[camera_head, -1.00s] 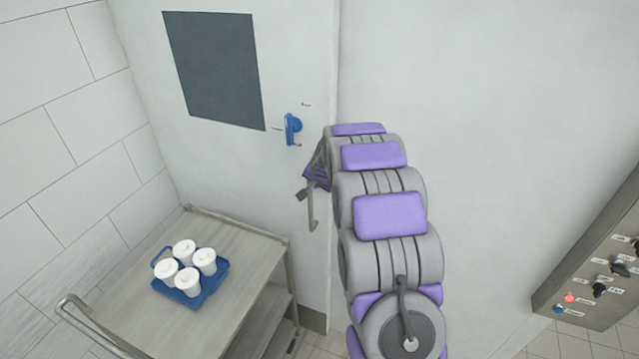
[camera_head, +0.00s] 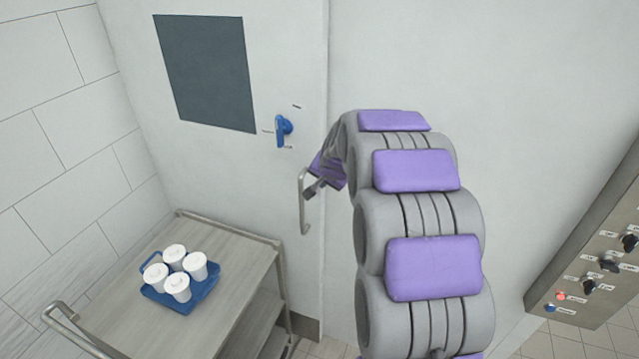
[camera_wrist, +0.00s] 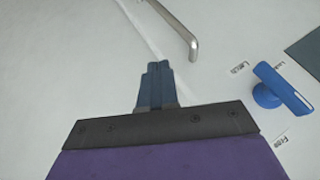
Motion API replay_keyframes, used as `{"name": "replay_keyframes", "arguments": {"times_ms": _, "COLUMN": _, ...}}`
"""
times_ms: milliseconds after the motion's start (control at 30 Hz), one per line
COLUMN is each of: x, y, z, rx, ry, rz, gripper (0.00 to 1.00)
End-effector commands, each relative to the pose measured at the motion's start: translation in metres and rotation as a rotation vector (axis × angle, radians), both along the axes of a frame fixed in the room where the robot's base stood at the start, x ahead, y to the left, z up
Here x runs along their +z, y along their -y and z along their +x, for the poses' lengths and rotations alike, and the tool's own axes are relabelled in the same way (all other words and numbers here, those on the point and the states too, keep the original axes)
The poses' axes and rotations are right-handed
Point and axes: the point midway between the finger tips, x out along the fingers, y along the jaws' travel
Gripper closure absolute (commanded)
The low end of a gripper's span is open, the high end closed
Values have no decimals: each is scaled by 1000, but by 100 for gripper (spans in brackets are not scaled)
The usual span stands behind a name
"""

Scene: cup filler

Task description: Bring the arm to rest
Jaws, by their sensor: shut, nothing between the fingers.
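My gripper (camera_wrist: 157,72) is shut and empty in the wrist view, its narrow dark fingers pressed together in front of a pale door. In the head view my gripper (camera_head: 309,192) is small and partly hidden at the end of my arm, near the door's metal pull handle (camera_head: 302,205). My purple and grey arm arches up from the lower right and bends down towards the door. The pull handle also shows in the wrist view (camera_wrist: 178,25), beyond the fingertips. I cannot tell whether gripper and handle touch.
A blue latch (camera_head: 283,129) sits on the door (camera_head: 215,165) beside a dark window (camera_head: 206,72). A cart (camera_head: 215,320) at lower left carries a blue tray (camera_head: 208,289) with several white lidded cups (camera_head: 178,287). A control panel (camera_head: 590,270) with knobs stands at right.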

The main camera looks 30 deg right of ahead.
Motion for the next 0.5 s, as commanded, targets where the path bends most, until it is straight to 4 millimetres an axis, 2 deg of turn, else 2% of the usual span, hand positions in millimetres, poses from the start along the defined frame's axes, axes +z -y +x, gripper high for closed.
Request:
{"name": "replay_keyframes", "arguments": {"times_ms": 267, "x": 2, "y": 0, "z": -5, "rx": 6, "ry": -4, "rz": 3, "gripper": 100}}
{"name": "replay_keyframes", "arguments": {"times_ms": 367, "x": -3, "y": -18, "z": -16, "rx": 46, "ry": -30, "rz": 0, "gripper": 100}}
{"name": "replay_keyframes", "arguments": {"times_ms": 467, "x": -11, "y": -52, "z": -40, "rx": 127, "ry": -83, "rz": -5, "gripper": 100}}
{"name": "replay_keyframes", "arguments": {"times_ms": 500, "x": -16, "y": -68, "z": -54, "rx": 168, "ry": -113, "rz": -9, "gripper": 100}}
